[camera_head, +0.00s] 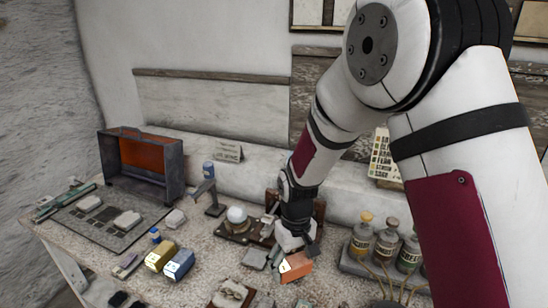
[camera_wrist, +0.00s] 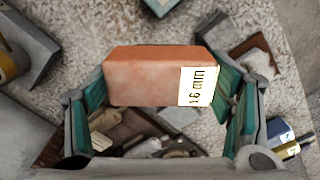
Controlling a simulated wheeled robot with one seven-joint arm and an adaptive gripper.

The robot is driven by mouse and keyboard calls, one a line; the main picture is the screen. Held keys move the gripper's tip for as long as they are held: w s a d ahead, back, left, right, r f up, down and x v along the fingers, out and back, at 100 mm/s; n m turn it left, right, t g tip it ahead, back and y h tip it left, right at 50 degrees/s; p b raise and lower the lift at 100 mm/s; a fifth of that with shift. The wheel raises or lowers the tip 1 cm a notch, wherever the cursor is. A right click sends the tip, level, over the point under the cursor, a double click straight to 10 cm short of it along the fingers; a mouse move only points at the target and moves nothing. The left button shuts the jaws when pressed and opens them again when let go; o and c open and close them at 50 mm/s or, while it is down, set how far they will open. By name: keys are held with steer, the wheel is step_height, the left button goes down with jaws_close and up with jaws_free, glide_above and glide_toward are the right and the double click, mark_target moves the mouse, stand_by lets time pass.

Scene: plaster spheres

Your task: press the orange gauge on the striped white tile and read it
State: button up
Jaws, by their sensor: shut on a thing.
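The orange gauge (camera_head: 295,267) is a block with a white label, held at my gripper (camera_head: 296,252) above the front middle of the bench. Pale tiles (camera_head: 127,221) lie on a dark board at the left, and another pale piece (camera_head: 175,218) lies right of the board. I cannot make out stripes on any of them.
A yellow block (camera_head: 160,256) and a blue block (camera_head: 179,264) stand left of my gripper. A white sphere (camera_head: 236,214) sits on a stand behind. Several jars (camera_head: 361,238) stand at the right. An open box with an orange inside (camera_head: 142,156) stands at the back left.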

steer(key=w+d+m, duration=0.2)
steer(key=d, duration=0.5)
steer(key=w+d+m, duration=0.3)
steer(key=d, duration=0.4)
steer(key=shift+d, duration=0.15)
